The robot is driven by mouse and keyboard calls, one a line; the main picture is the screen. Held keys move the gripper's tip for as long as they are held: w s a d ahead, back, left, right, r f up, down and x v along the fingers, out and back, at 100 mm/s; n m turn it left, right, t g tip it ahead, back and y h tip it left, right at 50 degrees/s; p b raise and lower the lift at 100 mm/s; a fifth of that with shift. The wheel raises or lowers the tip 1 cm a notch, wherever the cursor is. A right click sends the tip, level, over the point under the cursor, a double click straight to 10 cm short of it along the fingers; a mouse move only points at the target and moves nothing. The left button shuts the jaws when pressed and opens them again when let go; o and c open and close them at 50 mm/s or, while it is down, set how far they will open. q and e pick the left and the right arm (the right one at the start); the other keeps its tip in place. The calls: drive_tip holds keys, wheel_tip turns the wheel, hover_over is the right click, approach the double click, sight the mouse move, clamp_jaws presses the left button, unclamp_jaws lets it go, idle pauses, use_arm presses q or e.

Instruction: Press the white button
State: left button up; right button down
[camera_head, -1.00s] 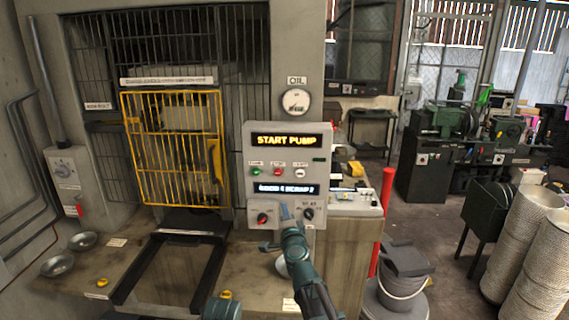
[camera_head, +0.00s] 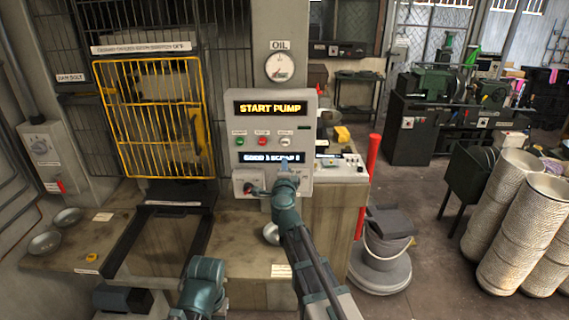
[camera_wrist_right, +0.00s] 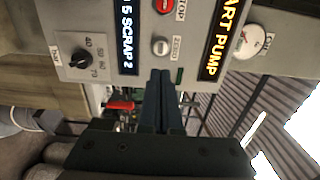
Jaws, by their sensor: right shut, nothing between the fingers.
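The white button (camera_head: 285,142) is the right-hand one in the row of three on the grey control panel (camera_head: 303,120), beside the red button (camera_head: 262,142) and the green button (camera_head: 239,142). In the right wrist view the white button (camera_wrist_right: 160,46) lies just beyond the fingertips, with a gap still visible. My right gripper (camera_head: 287,166) is shut and empty in front of the panel, below the white button and over the lower display's edge. Its closed fingers also show in the right wrist view (camera_wrist_right: 161,74). My left gripper is not visible.
The lit "START PUMP" display (camera_head: 269,108) is above the buttons. Two knobs sit low on the panel; the right one (camera_wrist_right: 80,58) is hidden by my arm in the head view. A yellow cage door (camera_head: 155,118) stands left, a red post (camera_head: 368,170) right.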

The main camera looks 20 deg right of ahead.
sight(285, 143)
drive_tip(key=x, duration=1.2)
drive_tip(key=shift+w+f, duration=0.1)
drive_tip(key=shift+w+d, duration=0.1)
drive_tip(key=shift+w, duration=0.05)
